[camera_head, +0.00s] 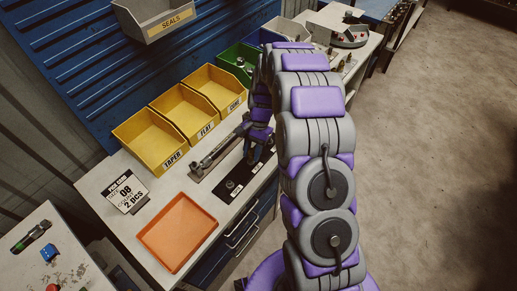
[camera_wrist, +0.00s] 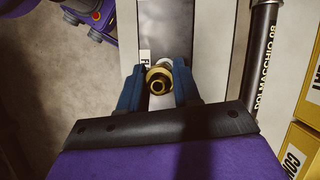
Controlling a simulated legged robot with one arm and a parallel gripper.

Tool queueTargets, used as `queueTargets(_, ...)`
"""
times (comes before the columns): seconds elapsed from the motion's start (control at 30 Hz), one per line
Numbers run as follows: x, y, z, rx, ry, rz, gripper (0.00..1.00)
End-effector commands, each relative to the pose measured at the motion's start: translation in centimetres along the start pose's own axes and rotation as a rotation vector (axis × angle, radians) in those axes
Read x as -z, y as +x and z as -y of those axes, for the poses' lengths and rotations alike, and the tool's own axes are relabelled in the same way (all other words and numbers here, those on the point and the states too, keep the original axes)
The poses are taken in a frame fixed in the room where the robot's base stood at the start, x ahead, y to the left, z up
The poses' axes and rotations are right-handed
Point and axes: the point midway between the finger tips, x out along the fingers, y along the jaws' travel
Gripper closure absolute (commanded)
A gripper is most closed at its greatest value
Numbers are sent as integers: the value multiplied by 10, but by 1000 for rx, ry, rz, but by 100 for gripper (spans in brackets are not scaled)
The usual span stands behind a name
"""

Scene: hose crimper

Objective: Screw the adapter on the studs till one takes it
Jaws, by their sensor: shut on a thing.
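My gripper (camera_wrist: 158,88) is shut on a brass adapter (camera_wrist: 156,80), a ring-shaped piece with a dark bore, held between its two dark blue fingers. In the head view my gripper (camera_head: 257,150) is over the black stud strip (camera_head: 232,189) on the bench, at its far end. A round stud and small white labels show on the strip's near part. In the wrist view a pale round part shows just behind the adapter, beside a partly hidden white label. I cannot tell whether the adapter is on a stud.
Yellow bins marked TAPER (camera_head: 150,137), FLAT (camera_head: 184,112) and CONE (camera_head: 217,89) stand behind the strip. A dark lettered rod (camera_wrist: 262,60) lies beside it. An orange tray (camera_head: 177,232) and a pick card (camera_head: 125,190) are at the near left. The floor right is clear.

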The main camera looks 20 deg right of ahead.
Motion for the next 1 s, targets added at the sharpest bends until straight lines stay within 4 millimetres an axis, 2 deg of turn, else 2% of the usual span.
queueTargets(0.4, 20, -8, -21, 23, -5, 19, 100)
queueTargets(0.77, 4, -2, -5, 5, 0, 4, 100)
queueTargets(1.0, 7, -4, -8, 9, -3, 9, 100)
